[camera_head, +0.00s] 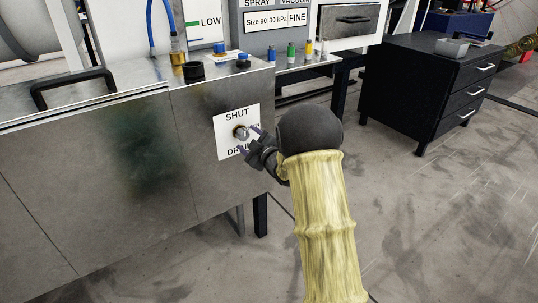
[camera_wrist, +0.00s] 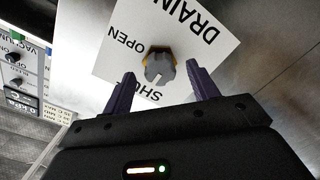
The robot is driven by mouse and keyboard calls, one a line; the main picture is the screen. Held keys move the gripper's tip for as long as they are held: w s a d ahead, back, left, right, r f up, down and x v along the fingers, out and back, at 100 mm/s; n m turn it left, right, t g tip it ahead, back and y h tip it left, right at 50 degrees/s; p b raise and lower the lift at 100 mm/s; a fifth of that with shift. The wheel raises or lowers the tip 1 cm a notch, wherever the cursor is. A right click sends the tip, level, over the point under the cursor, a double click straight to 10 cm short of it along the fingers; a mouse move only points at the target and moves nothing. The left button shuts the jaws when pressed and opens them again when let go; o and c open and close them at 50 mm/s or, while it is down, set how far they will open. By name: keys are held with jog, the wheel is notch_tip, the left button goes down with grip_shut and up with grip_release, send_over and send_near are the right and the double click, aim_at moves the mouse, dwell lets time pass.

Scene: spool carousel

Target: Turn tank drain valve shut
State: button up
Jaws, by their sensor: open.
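The drain valve knob (camera_wrist: 158,66) is a grey knob with a yellowish base on a white label plate (camera_wrist: 205,40) reading DRAIN, OPEN and SHUT. In the head view the knob (camera_head: 240,131) is on the front wall of the steel tank (camera_head: 140,150), near its right end. My gripper (camera_wrist: 160,86) is open, its two purple fingers pointing at the knob, one to either side of its lower part in the wrist view. I cannot tell whether they touch it. In the head view my gripper (camera_head: 248,142) is close to the plate and partly covers its lettering.
A bench with small bottles (camera_head: 309,48) stands behind. A black drawer cabinet (camera_head: 425,90) is at right. The floor before the tank is clear.

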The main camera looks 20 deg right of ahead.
jog(key=p+v, duration=0.3)
jog(key=v, duration=1.3)
jog(key=shift+r, duration=0.15)
jog(key=s+a+r+m+g+h+p, duration=0.1)
jog(key=s+a+m+g+h+p, duration=0.2)
jog(key=s+m+g, duration=0.6)
jog(key=s+a+m+g+h+p, duration=0.25)
jog(key=s+m+g, duration=0.2)
jog(key=s, duration=0.85)
notch_tip(320, 180, up, 38)
jog(key=p, duration=3.8)
jog(key=shift+s+a+n+g, duration=0.3)
jog(key=shift+s+n+g, duration=0.05)
